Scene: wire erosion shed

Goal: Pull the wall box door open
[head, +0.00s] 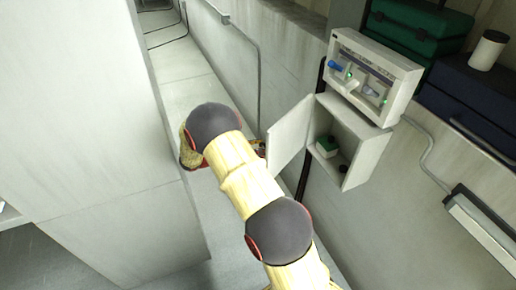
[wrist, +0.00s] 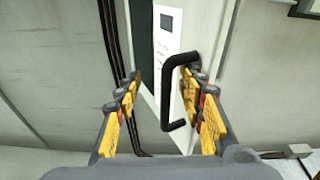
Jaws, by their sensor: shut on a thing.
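The wall box (head: 364,156) is a pale grey box on the wall, under a panel with green lights. Its door (head: 290,138) stands swung open to the left, and the inside shows. In the wrist view the door (wrist: 215,35) fills the upper middle, with a black bar handle (wrist: 167,100) and a white label. In the head view my arm hides most of the gripper, and the handle is not clear there.
A green-and-white item (head: 327,146) and a small dark item sit inside the box. The control panel (head: 370,78) is right above. Green (head: 412,25) and dark blue cases stand on the right. A tall grey cabinet (head: 95,130) stands left of my arm. Cables run along the wall.

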